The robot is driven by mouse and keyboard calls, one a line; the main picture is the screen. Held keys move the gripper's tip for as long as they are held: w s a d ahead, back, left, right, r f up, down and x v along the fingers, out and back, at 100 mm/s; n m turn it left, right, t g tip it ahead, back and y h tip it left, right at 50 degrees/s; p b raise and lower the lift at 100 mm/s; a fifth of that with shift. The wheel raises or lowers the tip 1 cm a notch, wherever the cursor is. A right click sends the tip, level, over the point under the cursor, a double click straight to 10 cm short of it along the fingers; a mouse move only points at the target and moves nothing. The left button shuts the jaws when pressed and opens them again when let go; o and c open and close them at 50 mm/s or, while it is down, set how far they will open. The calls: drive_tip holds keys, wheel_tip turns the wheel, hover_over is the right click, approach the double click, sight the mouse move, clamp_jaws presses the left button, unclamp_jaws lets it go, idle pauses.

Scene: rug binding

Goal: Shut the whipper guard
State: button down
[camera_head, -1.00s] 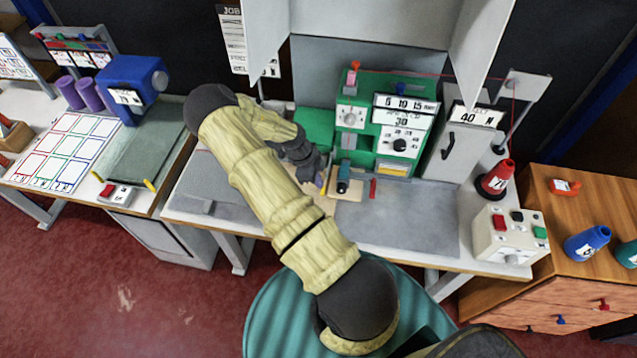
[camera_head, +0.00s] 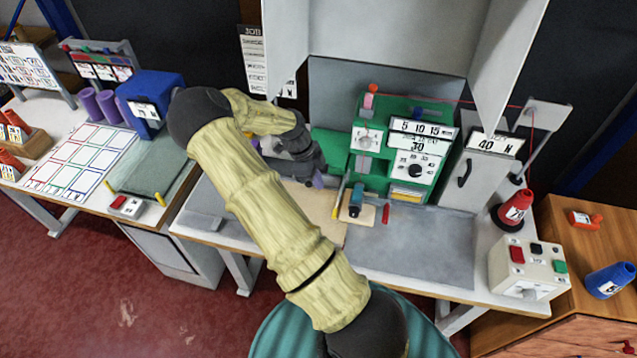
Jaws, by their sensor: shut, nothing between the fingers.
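The green whipper machine (camera_head: 376,150) stands on the bench with a dial, number plates and a small blue-and-tan part at its front. A large pale grey hood (camera_head: 385,38) with two side wings is raised over it and looks like the guard; it stands open, its top cut off by the picture edge. My gripper (camera_head: 318,181) is shut and empty, left of the machine's front and below the hood, apart from the hood. My arm hides part of the bench, and the fingertips are small and partly hard to make out.
A grey cabinet (camera_head: 478,180) marked 40 N stands right of the machine. A red thread runs to a red cone (camera_head: 514,210) at the bench's right. A button box (camera_head: 527,268) sits at the front right corner. A blue device (camera_head: 150,95) stands on the left bench.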

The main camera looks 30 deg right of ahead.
drive_tip(key=shift+r, duration=0.1)
drive_tip(key=s+a+r+n+t+y, duration=0.1)
drive_tip(key=s+a+r+n+t, duration=0.1)
drive_tip(key=s+a+r+n, duration=0.5)
drive_tip(key=s+a+r+n+t+y, duration=0.1)
drive_tip(key=s+a+r+n+t, duration=0.2)
drive_tip(key=n, duration=1.7)
drive_tip(key=s+a+r, duration=0.4)
drive_tip(key=a+r, duration=0.3)
drive_tip(key=a, duration=0.1)
drive_tip(key=shift+r+y, duration=0.25)
drive_tip(key=shift+y, duration=0.15)
drive_tip(key=shift+a, duration=0.1)
